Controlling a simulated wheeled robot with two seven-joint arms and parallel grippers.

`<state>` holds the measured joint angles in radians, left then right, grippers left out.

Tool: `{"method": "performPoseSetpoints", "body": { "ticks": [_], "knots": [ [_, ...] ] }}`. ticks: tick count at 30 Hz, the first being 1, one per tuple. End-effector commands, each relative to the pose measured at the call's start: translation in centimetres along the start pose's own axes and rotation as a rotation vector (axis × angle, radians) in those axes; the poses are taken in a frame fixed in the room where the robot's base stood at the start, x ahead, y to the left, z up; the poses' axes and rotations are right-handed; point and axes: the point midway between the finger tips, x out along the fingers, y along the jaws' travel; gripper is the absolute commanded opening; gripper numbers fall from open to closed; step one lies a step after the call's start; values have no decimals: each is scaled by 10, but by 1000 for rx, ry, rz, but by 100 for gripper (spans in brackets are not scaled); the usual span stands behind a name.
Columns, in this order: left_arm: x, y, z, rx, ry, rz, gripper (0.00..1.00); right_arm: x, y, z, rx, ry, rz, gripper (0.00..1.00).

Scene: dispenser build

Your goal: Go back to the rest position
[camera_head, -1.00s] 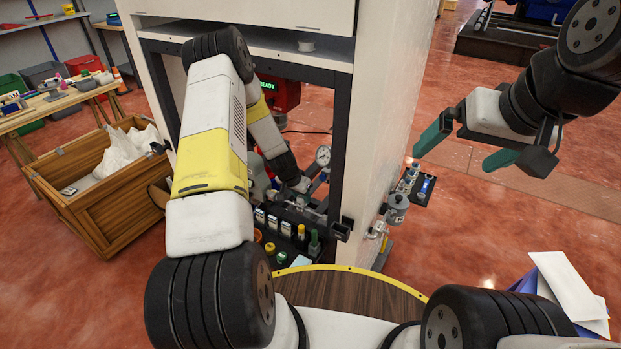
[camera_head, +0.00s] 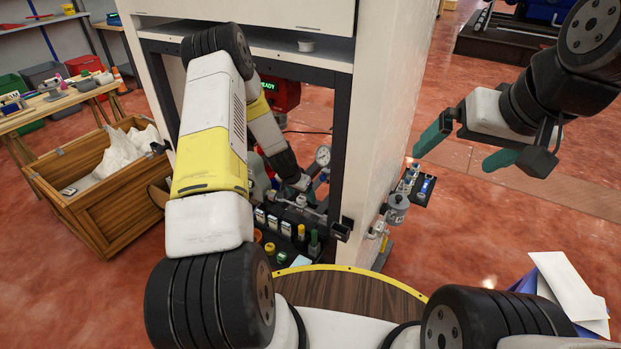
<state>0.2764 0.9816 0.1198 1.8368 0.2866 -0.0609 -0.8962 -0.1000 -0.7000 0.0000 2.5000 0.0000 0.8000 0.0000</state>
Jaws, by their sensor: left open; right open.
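My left arm reaches over and down into the open bay of the white cabinet (camera_head: 395,120). My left gripper (camera_head: 304,189) is small and partly hidden inside the bay, near a round gauge (camera_head: 323,156) and a grey metal fitting. Its fingers are hard to make out, and I see nothing held. My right gripper (camera_head: 452,158) is open and empty, with its two green fingers spread. It hangs over open floor to the right of the cabinet, apart from everything.
The cabinet's dark frame post (camera_head: 341,140) stands close beside my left wrist. Several small bottles and cards stand on a dark tray in the bay. A side shelf (camera_head: 421,195) holds small parts. A wooden crate (camera_head: 105,205) is at left. White sheets (camera_head: 565,285) lie at lower right.

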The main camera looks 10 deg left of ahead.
Motion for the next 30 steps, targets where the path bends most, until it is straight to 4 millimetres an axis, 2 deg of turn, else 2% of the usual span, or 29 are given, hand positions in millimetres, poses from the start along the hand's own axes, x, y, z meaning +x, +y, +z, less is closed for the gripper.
{"method": "performPoseSetpoints", "body": {
  "ticks": [21, 30],
  "knots": [
    [-40, 0, -18, 1, 0, 0, 71, 0, 0, 0, 0, 0, 0, 100],
    [-47, 0, -20, 0, -1, 1, 71, 0, 0, 0, 0, 0, 0, 100]
  ]
}}
